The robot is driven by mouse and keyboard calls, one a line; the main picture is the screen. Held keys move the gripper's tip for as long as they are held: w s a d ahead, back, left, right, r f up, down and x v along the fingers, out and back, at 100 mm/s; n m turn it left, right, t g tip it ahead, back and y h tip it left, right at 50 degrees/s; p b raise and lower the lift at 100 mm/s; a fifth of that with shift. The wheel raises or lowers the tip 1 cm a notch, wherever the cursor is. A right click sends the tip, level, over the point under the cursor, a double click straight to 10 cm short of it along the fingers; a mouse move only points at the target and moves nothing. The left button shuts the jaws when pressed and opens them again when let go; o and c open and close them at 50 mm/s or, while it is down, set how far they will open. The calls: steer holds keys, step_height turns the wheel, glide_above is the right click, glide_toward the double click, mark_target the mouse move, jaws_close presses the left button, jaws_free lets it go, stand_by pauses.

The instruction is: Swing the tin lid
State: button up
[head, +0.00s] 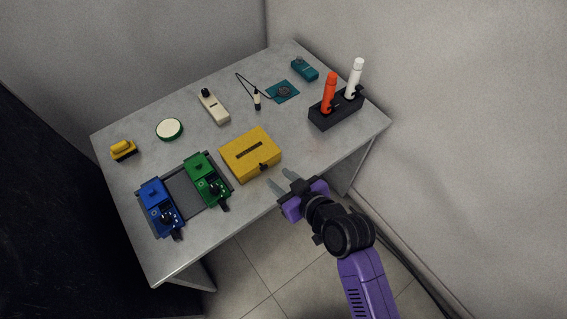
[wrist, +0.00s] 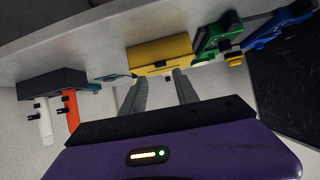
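A yellow box (head: 238,142) with a lid, a dark slot on top and a small black catch (head: 263,167) on its front sits near the table's front edge. Which thing is the tin I cannot tell for sure; a round white and green disc-like thing (head: 169,129) lies further back left. My gripper (head: 281,180) is open and empty, just off the table's front edge, to the lower right of the yellow box and apart from it. In the wrist view the yellow box (wrist: 150,50) shows beyond my two spread fingertips (wrist: 160,78).
Blue (head: 157,195) and green (head: 200,168) units stand on a dark tray at the front left. A black holder (head: 322,121) with orange and white cylinders stands at the right. A pale device (head: 215,109), teal items and a yellow-black object (head: 123,149) lie further back.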

mark_target(265, 168)
steer(key=b+x, duration=0.5)
steer(key=x, duration=0.2)
steer(key=shift+w+a+f, duration=0.1)
steer(key=shift+a+f, duration=0.05)
steer(key=shift+f, duration=0.2)
steer(key=shift+w, duration=0.1)
steer(key=shift+c, duration=0.7)
steer(key=shift+r, duration=0.15)
jaws_close()
